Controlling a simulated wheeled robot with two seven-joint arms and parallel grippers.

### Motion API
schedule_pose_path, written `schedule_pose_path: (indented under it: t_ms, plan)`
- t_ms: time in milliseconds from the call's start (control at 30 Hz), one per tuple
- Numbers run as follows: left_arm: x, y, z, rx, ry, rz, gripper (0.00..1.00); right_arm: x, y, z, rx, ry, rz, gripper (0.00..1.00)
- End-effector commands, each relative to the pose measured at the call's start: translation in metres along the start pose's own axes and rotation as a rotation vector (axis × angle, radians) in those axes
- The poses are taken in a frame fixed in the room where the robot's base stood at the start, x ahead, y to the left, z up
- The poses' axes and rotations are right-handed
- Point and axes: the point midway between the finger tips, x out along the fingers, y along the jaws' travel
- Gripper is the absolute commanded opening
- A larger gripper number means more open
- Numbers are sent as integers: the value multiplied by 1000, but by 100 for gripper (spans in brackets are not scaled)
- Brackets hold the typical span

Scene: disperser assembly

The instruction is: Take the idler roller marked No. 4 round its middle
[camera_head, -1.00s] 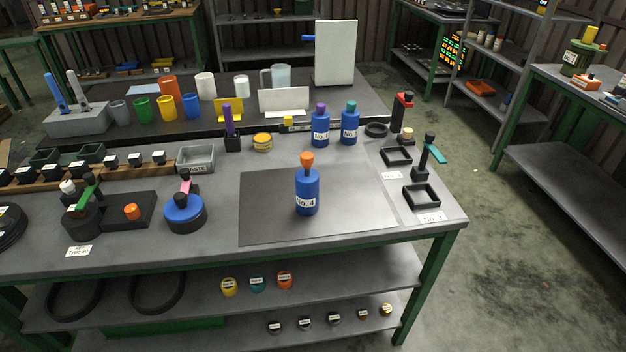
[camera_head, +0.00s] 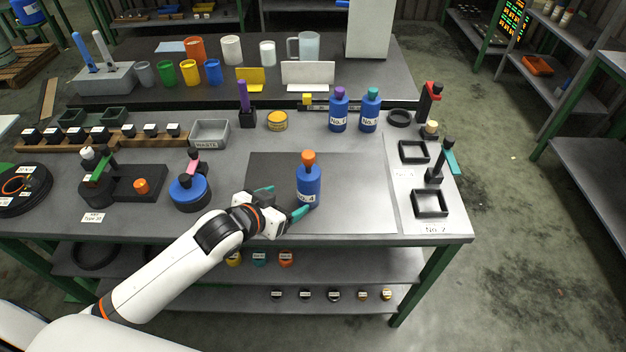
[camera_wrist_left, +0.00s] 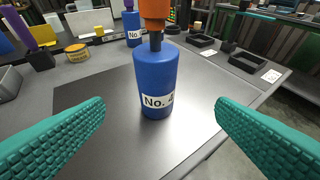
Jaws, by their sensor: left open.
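The blue roller marked No. 4 (camera_head: 308,186), with an orange top, stands upright on a dark mat (camera_head: 355,222) near the front of the table. It also shows in the left wrist view (camera_wrist_left: 156,78), its label partly turned away. My left gripper (camera_head: 287,201) is open, low beside the roller on its left. In the left wrist view its two teal fingers (camera_wrist_left: 158,128) are spread wide, with the roller standing beyond and between them. I cannot tell from the pictures that either finger touches it. My right gripper is not in view.
Two similar blue bottle-shaped pieces, one marked No. 1 (camera_head: 338,112) and one with a teal top (camera_head: 370,112), stand behind. Black square frames (camera_head: 430,203) lie to the right. A blue round piece (camera_head: 189,192) stands to the left. The mat around the roller is clear.

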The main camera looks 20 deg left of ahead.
Motion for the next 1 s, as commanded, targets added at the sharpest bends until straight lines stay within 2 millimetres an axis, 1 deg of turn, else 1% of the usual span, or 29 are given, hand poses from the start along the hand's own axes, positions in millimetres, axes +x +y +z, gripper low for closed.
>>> schedule_pose_path:
  t_ms: [33, 100, 300, 400, 500, 667, 867, 1000]
  plan:
    - [2, 0, 6, 4, -14, -6, 79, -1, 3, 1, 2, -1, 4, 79]
    - [9, 0, 10, 1, -21, -9, 79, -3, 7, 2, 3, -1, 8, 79]
    - [43, 0, 11, -2, -20, -9, 79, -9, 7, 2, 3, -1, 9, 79]
    - [56, 1, 10, -1, -20, -9, 79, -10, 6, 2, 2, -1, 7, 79]
    - [65, 0, 10, 0, -20, -9, 79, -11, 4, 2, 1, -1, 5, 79]
    - [72, 2, 10, 1, -19, -9, 79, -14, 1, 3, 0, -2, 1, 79]
    - [96, 8, 12, 1, -19, -8, 79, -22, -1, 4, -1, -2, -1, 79]
    - [113, 7, 11, 0, -19, -9, 79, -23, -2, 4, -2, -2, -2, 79]
